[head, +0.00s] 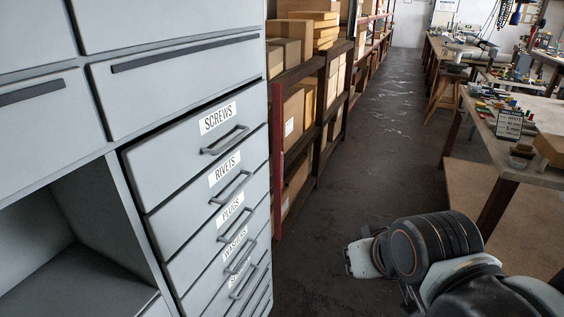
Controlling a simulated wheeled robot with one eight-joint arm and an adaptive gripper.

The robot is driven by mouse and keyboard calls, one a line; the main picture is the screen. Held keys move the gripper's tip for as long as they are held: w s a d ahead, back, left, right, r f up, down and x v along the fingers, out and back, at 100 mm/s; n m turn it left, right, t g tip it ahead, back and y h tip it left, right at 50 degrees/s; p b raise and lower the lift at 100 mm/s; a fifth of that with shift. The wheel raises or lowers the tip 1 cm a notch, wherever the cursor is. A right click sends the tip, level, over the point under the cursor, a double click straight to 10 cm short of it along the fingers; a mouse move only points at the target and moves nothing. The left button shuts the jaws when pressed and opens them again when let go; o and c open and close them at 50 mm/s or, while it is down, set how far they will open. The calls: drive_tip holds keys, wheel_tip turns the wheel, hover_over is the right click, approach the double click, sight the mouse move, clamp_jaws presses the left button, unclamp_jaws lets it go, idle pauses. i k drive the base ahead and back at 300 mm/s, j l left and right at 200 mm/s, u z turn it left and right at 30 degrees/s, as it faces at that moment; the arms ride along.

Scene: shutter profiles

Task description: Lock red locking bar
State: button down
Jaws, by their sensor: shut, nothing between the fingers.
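A narrow red upright bar (276,160) stands along the right edge of the grey drawer cabinet, beside the stack of labelled drawers. It is likely the red locking bar, but I cannot tell how it joins the cabinet or whether it is hinged. The stack has a screws drawer (205,140), a rivets drawer (190,200) and several more below, each with a grey handle. The bar does not cross the drawer fronts. The screws drawer has a dark gap along its top edge. My arm shows at the lower right, apart from the cabinet; my gripper's fingers cannot be seen.
A dark red shelf rack with cardboard boxes (293,112) stands just behind the cabinet. An open grey compartment (60,250) is at the lower left. Workbenches (540,112) with small parts and a wooden stool (446,92) line the right. The dark floor (375,150) between is clear.

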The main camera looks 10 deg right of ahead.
sight(276, 88)
drive_tip(key=i+l, duration=1.6)
drive_tip(key=i+l+u, duration=0.4)
drive_tip(key=i+l, duration=0.15)
drive_tip(key=l, duration=0.15)
drive_tip(key=i+l+u, duration=0.35)
drive_tip(key=l, duration=0.45)
drive_tip(key=u, duration=2.05)
drive_tip(key=i+l+z, duration=0.25)
drive_tip(key=i+l, duration=0.15)
drive_tip(key=l, duration=0.2)
